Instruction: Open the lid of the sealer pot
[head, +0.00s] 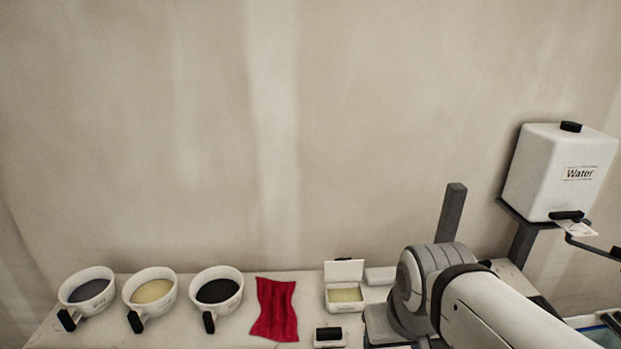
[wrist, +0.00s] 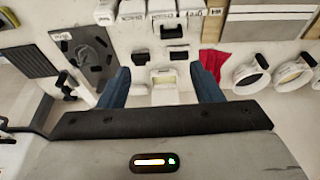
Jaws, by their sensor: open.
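A small white box-shaped pot (head: 345,307) with pale yellow contents stands on the bench in the head view; it looks like the sealer pot, though I read no label. Its white lid (head: 343,271) stands up at the back, open. In the wrist view, the pot (wrist: 163,80) shows between the two blue fingers of my gripper (wrist: 159,70). My gripper is open, with nothing held between the fingers. The gap between the fingers and the pot is hard to judge. In the head view my arm hides the fingers.
Three white handled cups (head: 152,289) holding grey, yellow and black material stand at left. A red cloth (head: 274,309) lies beside the pot. A white block with a black top (head: 329,337) sits in front. A water tank (head: 558,172) stands on a stand at right.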

